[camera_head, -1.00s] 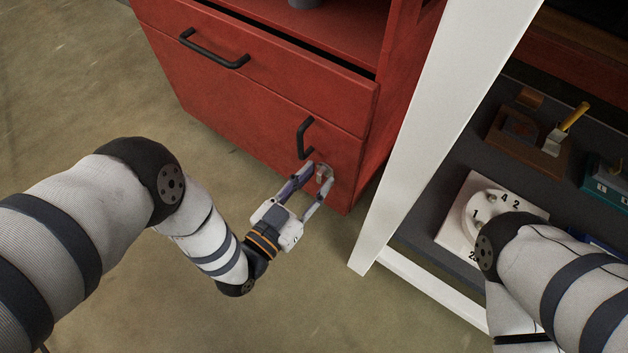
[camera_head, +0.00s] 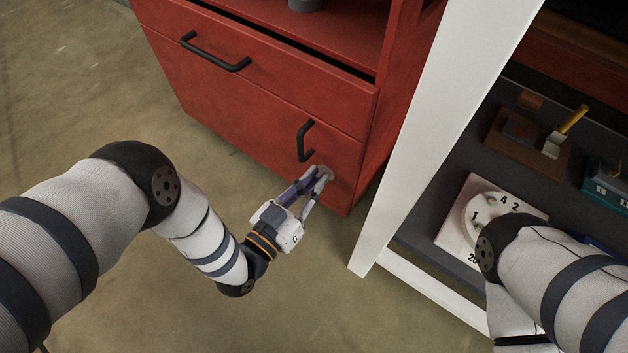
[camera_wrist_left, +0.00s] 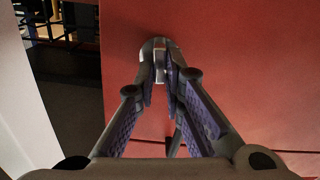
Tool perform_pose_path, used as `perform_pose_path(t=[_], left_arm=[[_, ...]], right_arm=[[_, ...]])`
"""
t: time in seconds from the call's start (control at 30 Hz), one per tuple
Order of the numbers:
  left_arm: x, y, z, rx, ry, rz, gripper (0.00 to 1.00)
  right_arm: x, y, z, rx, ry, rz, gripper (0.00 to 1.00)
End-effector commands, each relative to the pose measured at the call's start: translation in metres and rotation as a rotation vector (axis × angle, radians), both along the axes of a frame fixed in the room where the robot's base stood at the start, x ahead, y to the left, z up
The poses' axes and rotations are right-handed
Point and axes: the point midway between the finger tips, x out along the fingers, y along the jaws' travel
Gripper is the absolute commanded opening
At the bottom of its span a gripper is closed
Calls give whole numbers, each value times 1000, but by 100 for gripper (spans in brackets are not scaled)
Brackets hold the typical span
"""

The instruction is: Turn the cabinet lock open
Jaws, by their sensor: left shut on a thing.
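The red cabinet (camera_head: 235,105) stands in the upper middle of the head view. Its lock (camera_head: 326,172) is a small metal piece on the lower door, below and right of the black door handle (camera_head: 305,139). My left gripper (camera_head: 318,178) is at the lock with its fingers closed on the key part that sticks out. In the left wrist view the lock (camera_wrist_left: 155,44) shows as a round metal collar against the red door, and the fingertips of my left gripper (camera_wrist_left: 161,78) meet just in front of it. The fingers hide most of the gripped part. My right gripper is out of view.
A white post (camera_head: 440,130) stands close to the cabinet's right side. Beyond it, a dark shelf holds a white numbered dial (camera_head: 490,208), a brown block with a yellow handle (camera_head: 568,120) and a teal box (camera_head: 607,183). The floor left of the cabinet is clear.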

Motion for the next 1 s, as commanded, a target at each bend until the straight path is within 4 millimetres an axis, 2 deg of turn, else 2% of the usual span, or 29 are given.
perform_pose_path(t=[1.0], left_arm=[[2, 4, -6, -773, 567, -1, 0]], right_arm=[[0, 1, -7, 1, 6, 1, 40]])
